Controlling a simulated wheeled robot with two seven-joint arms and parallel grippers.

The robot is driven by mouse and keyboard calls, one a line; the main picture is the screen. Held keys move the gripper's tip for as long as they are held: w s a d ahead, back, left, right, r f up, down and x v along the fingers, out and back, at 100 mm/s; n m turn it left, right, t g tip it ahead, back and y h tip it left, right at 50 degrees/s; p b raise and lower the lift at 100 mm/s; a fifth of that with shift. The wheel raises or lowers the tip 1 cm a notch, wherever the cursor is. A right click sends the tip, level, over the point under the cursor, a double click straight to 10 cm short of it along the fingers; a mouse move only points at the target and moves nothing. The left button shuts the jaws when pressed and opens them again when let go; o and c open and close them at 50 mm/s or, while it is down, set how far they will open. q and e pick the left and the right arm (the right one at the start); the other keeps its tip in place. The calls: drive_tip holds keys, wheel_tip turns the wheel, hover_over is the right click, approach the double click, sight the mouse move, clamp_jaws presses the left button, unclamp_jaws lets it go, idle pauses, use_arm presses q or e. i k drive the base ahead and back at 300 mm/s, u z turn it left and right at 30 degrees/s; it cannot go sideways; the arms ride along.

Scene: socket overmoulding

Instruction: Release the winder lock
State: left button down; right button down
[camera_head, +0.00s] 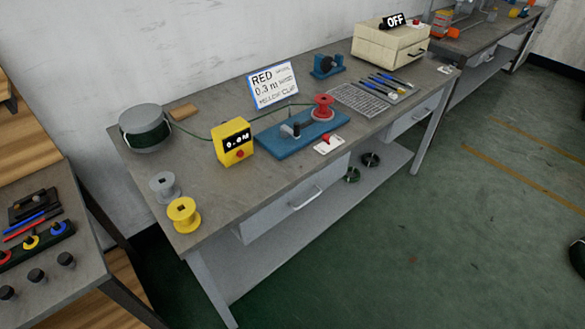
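The winder is a blue base plate (274,141) in the middle of the grey workbench. A red spool (323,105) stands upright at its right end, on a pale round part. A dark crank-like part with a grey post (296,129) stands at the plate's left half. Which part is the winder lock, and whether it is engaged, I cannot tell at this size. A small white plate with a red button (328,145) lies at the winder's front edge. Neither of my grippers is in view.
A yellow meter reading 0.0M (234,142) stands left of the winder, with a green cable running from a large reel (143,128). Yellow (183,215) and grey (164,186) spools stand front left. A sign (272,86) and beige box marked OFF (390,45) stand behind.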

sight(325, 137)
drive_tip(key=u, duration=0.4)
drive_tip(key=k, duration=0.9)
drive_tip(key=z, duration=0.2)
drive_tip(key=i, duration=0.55)
drive_tip(key=z, duration=1.15)
drive_tip(key=i, duration=0.9)
